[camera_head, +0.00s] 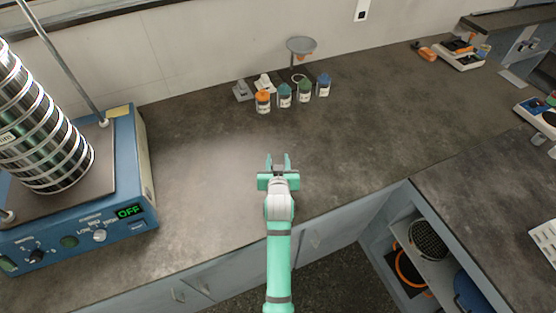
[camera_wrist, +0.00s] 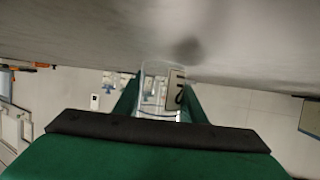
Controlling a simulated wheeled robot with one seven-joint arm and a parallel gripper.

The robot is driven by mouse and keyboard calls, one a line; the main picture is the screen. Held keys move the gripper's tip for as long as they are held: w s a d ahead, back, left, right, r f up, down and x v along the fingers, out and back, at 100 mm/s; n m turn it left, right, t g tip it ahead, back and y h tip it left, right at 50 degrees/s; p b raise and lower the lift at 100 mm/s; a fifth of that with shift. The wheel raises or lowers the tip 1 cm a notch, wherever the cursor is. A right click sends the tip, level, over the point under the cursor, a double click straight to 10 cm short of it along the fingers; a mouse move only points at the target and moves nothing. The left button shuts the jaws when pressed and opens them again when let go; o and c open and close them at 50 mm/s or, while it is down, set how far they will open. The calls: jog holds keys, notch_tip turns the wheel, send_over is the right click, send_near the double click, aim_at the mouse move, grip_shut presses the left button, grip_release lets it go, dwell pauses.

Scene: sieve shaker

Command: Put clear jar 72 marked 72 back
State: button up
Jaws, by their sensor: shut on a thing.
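My gripper (camera_head: 278,162) is over the counter in the middle of the head view, a little in from the front edge. In the wrist view its green fingers are shut on clear jar 72 (camera_wrist: 153,92), a see-through jar between them. Its pale label (camera_wrist: 176,92) shows dark digits, partly cut off by a finger. In the head view I cannot make out the jar clearly between the fingers. The wrist view is tilted over, with the counter (camera_wrist: 90,25) across the top and a dark round shadow on it.
Jars with orange (camera_head: 263,101), teal (camera_head: 284,95), green (camera_head: 304,90) and blue (camera_head: 324,86) caps stand near the wall, by a grey funnel (camera_head: 301,46). A blue sieve shaker (camera_head: 135,170) reading OFF is at left. A balance (camera_head: 460,55) stands back right. Counter around my gripper is clear.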

jog(key=o, duration=1.3)
jog(key=shift+w+f, duration=0.1)
jog(key=shift+c, duration=0.2)
